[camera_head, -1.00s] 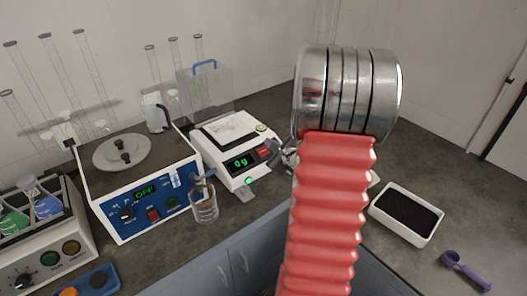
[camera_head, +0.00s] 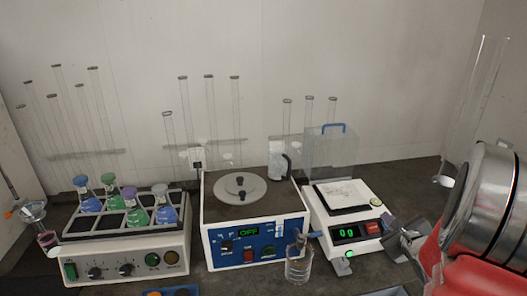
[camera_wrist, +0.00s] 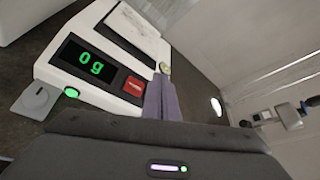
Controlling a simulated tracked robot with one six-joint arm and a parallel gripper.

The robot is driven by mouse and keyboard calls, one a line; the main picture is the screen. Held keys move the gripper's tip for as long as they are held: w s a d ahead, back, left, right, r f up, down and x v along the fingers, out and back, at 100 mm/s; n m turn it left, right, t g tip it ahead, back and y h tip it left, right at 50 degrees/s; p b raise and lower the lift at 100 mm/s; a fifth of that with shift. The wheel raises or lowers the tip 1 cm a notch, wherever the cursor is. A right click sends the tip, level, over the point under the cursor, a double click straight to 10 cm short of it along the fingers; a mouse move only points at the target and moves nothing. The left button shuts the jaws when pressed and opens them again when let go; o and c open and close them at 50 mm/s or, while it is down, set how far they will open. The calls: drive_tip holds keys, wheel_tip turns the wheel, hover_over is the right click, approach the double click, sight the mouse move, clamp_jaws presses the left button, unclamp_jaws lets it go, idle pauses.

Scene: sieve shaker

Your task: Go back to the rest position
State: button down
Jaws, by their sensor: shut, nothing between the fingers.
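My gripper (camera_head: 390,226) is at the right of the head view, at the end of my red arm with its metal rings. It is close to the right side of a white balance (camera_head: 342,208) whose display reads "0 g". In the wrist view the two purple fingers (camera_wrist: 161,98) lie together, shut, with nothing seen between them. There the balance (camera_wrist: 95,62) is just left of the fingers. I cannot tell whether the fingers touch it.
A blue-fronted shaker (camera_head: 268,240) reading "OFF" stands left of the balance, with a glass beaker (camera_head: 299,266) at its front. A unit with colored flasks (camera_head: 128,258) is further left. A clear box (camera_head: 331,152) and tall glass tubes stand behind.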

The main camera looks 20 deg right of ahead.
drive_tip(key=s+a+n+g+y, duration=0.25)
drive_tip(key=a+n, duration=0.35)
drive_tip(key=a, duration=0.3)
drive_tip(key=s+a+f+n+g+y, duration=0.15)
drive_tip(key=a+n+y, duration=0.3)
drive_tip(key=a, duration=0.45)
drive_tip(key=s+a+n+g+y, duration=0.2)
drive_tip(key=a+n, duration=0.4)
drive_tip(key=a, duration=0.3)
drive_tip(key=s+a+r+n+g+h, duration=0.1)
drive_tip(key=s+a+r+n+h, duration=0.3)
drive_tip(key=s+a+r+n, duration=0.6)
drive_tip(key=a+r+n, duration=0.1)
drive_tip(key=a+n, duration=0.2)
drive_tip(key=n, duration=0.3)
drive_tip(key=shift+s+a+g, duration=0.15)
drive_tip(key=shift+s+g, duration=0.15)
